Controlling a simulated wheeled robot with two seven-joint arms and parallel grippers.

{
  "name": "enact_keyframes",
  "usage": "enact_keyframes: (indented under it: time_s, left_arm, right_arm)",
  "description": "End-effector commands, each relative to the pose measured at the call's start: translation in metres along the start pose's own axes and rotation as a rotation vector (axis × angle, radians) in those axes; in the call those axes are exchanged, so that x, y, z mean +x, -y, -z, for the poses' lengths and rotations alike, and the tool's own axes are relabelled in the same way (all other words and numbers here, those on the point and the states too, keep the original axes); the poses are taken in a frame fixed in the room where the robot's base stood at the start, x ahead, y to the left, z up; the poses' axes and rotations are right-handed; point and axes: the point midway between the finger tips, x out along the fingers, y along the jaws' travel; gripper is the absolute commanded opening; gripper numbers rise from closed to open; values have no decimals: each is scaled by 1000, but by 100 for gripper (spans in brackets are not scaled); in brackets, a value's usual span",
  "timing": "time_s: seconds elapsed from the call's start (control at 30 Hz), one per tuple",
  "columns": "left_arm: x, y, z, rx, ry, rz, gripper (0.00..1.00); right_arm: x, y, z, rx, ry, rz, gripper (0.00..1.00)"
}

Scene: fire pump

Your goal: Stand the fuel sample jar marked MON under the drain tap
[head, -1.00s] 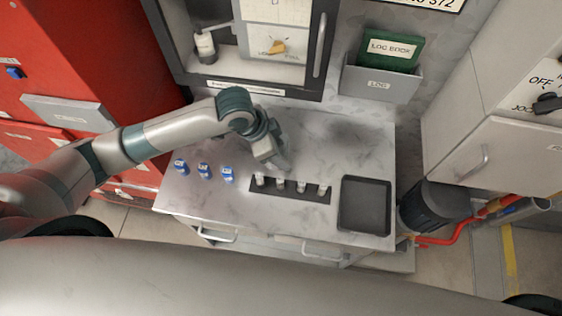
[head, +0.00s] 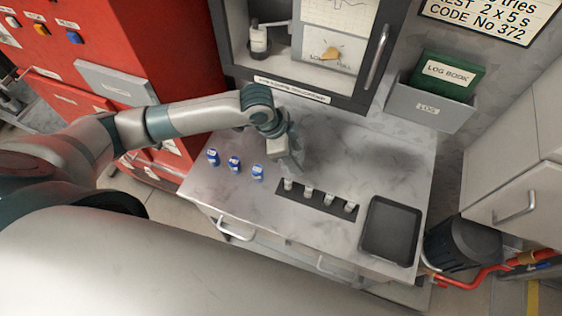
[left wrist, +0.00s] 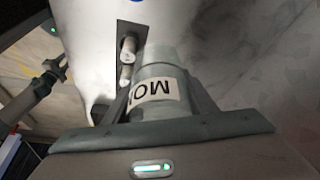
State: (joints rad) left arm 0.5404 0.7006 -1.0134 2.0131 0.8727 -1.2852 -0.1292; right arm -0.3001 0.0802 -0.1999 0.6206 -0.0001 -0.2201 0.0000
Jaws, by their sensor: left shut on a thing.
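My left gripper (head: 292,160) is above the worktop, just behind the black rack. In the left wrist view its fingers (left wrist: 165,75) are shut on a clear-grey jar (left wrist: 153,92). The jar's white label shows "MO"; the rest of the word is hidden by the curve. In the head view the gripper mostly hides the jar. A pipe or tap arm (head: 268,23) juts over a white-labelled bottle (head: 259,42) in the open cabinet; I cannot tell if it is the drain tap.
The black rack (head: 331,208) holds several small pale jars. A dark empty tray (head: 391,230) is at the right. The worktop (head: 375,160) is clear behind the rack. A log book box (head: 430,104) hangs at the back.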

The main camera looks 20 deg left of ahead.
Motion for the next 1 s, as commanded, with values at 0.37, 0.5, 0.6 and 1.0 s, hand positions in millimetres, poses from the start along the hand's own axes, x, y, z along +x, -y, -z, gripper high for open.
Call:
enact_keyframes:
  time_s: [0.37, 0.5, 0.6, 1.0]
  left_arm:
    - [16, 30, -49, 0, 0, 3, 25]
    - [15, 33, -55, 0, -1, 1, 25]
    - [14, 34, -55, 0, -2, 1, 25]
    - [19, 34, -57, 0, -2, 1, 25]
  right_arm:
    - [53, 4, -4, 1, -1, 3, 31]
    - [58, 4, -4, 2, -1, 3, 31]
    - [58, 4, -4, 1, -1, 3, 31]
    - [63, -2, -6, -1, 1, -3, 31]
